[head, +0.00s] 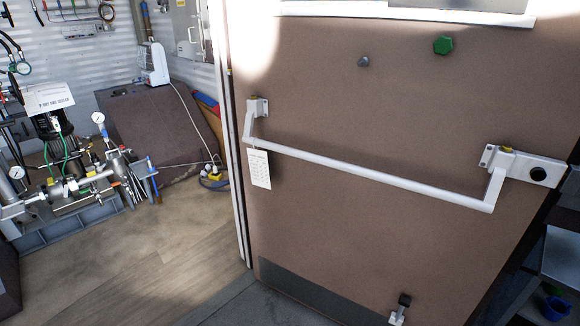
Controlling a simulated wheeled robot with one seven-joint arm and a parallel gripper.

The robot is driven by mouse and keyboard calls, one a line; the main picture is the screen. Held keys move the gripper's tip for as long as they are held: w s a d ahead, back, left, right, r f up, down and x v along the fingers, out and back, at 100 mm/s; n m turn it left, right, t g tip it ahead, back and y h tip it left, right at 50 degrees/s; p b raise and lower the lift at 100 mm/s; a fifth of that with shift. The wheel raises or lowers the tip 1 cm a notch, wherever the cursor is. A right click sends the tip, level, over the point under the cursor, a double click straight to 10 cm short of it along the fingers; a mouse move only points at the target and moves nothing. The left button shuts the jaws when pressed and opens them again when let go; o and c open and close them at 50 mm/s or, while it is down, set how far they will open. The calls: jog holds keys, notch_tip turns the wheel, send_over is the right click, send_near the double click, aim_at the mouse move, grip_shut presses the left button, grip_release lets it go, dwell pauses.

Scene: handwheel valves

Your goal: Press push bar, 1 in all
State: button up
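The push bar (370,174) is a long light-grey horizontal tube across a brown door (350,230). It slopes down to the right in the head view. Angled arms join it to a bracket (257,107) at the left and a larger latch housing (525,167) at the right. The bar stands out from the door face. A white paper tag (259,169) hangs near its left end. My gripper is not in the head view, and nothing touches the bar.
Left of the door frame (238,160), pipework with gauges (75,180) stands on the floor. A brown slanted block (150,130) is behind it. A metal shelf (545,275) stands at the lower right. Wooden floor (150,265) is clear at lower left.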

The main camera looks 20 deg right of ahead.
grip_shut()
dwell(1.4)
